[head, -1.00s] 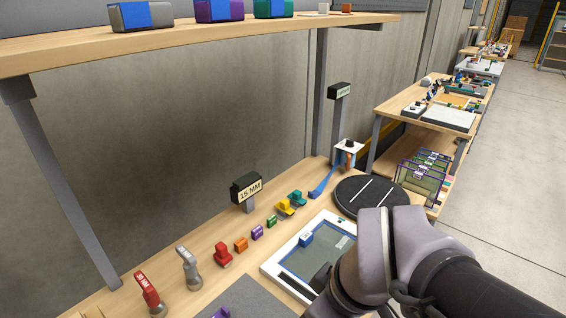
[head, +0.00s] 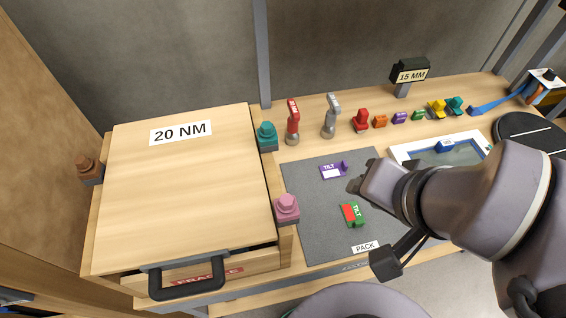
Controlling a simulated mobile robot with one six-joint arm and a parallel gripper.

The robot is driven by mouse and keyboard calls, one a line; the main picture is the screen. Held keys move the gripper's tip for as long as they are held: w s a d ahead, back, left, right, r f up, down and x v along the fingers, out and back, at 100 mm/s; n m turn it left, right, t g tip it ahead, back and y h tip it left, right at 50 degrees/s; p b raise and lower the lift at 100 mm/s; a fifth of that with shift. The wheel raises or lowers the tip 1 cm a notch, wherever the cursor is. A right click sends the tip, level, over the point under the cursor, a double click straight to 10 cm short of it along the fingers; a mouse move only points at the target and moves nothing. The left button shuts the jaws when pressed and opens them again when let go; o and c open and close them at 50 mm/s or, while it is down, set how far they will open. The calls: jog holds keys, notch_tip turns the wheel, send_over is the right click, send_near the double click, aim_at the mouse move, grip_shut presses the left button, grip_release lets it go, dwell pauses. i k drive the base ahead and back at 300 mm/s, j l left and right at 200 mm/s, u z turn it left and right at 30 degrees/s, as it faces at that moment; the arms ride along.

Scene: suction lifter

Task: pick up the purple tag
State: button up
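The purple tag (head: 329,172) lies on the grey mat (head: 307,215); it has a white face marked TILT and a small purple knob at its right end. A green tag (head: 356,218) with a red part, also marked TILT, lies nearer on the same mat. My gripper (head: 357,185) shows as a dark end just right of the purple tag in the picture, apparently above the mat. My arm hides most of it, so its fingers and opening cannot be made out.
A wooden box (head: 185,200) marked 20 NM stands left, with a black handle (head: 187,277). Teal (head: 267,137) and pink (head: 286,208) knobbed pieces sit beside it. Red (head: 292,125) and grey (head: 330,118) upright tools stand behind the mat. A white-framed tray (head: 403,152) lies right.

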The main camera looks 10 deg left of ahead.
aim_at(335, 170)
jog(key=u, duration=0.45)
jog(key=l+u, duration=0.15)
jog(key=u, duration=0.75)
jog(key=k+u, duration=0.1)
jog(key=u, duration=0.3)
jog(key=l+u, duration=0.1)
jog(key=u, duration=0.8)
jog(key=z, duration=2.2)
jog(key=l+u, duration=0.9)
jog(key=k+l+u, duration=0.2)
jog(key=l+u, duration=0.25)
jog(key=l, duration=0.1)
